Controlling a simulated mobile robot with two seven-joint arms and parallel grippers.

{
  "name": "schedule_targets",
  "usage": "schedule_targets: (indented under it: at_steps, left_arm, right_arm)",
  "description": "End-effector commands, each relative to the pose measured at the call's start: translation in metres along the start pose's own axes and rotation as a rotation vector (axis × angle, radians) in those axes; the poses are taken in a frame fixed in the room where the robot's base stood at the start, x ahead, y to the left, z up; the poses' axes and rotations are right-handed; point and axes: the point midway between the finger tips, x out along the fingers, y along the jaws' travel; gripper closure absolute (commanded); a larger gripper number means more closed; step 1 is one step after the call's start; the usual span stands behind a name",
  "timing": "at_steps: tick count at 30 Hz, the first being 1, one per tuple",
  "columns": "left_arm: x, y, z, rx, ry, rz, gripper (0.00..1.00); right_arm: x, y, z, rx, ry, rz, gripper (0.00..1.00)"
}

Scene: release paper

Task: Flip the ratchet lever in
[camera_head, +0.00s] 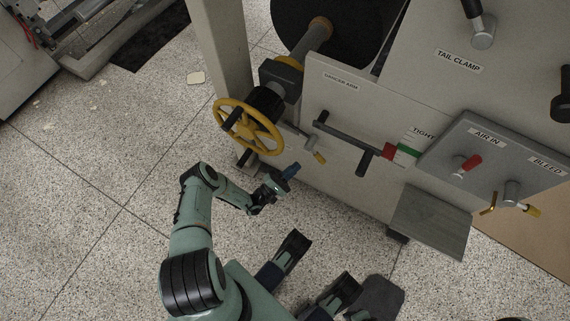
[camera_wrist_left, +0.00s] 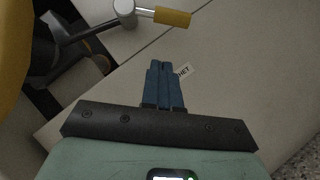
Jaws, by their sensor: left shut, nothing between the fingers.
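The ratchet lever (camera_head: 310,146) is a small metal lever with a yellow grip, on the machine's side panel just right of the yellow handwheel. In the left wrist view the lever (camera_wrist_left: 130,14) crosses the top, its yellow grip pointing right. A label ending in "HET" (camera_wrist_left: 185,71) is partly hidden behind my fingers. My left gripper (camera_head: 295,167) is shut and empty, below and left of the lever's grip in the head view. In the left wrist view its blue fingertips (camera_wrist_left: 160,65) are together, apart from the lever.
The yellow handwheel (camera_head: 249,126) is close to the left of the lever. A black dancer arm (camera_head: 345,139) sticks out to the right. A grey valve box (camera_head: 495,155) and a grey plate (camera_head: 430,222) stand further right. Speckled floor (camera_head: 110,220) is open at left.

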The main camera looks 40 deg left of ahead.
Motion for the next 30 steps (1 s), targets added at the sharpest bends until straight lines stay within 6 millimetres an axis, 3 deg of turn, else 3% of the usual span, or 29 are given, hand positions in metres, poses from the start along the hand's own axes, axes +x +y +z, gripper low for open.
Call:
schedule_targets:
  at_steps: [4, 10, 30]
  left_arm:
    - [0.032, -0.001, 0.0, 0.0, -0.003, 0.001, 1.0]
    - [0.051, 0.0, 0.021, -0.002, -0.002, 0.0, 1.0]
    - [0.055, 0.0, 0.03, -0.001, 0.001, 0.0, 1.0]
  right_arm:
    - [0.007, 0.007, 0.009, 0.011, -0.034, 0.014, 0.57]
    - [0.008, 0.01, 0.013, 0.015, -0.049, 0.02, 0.57]
    - [0.007, 0.009, 0.012, 0.014, -0.046, 0.019, 0.57]
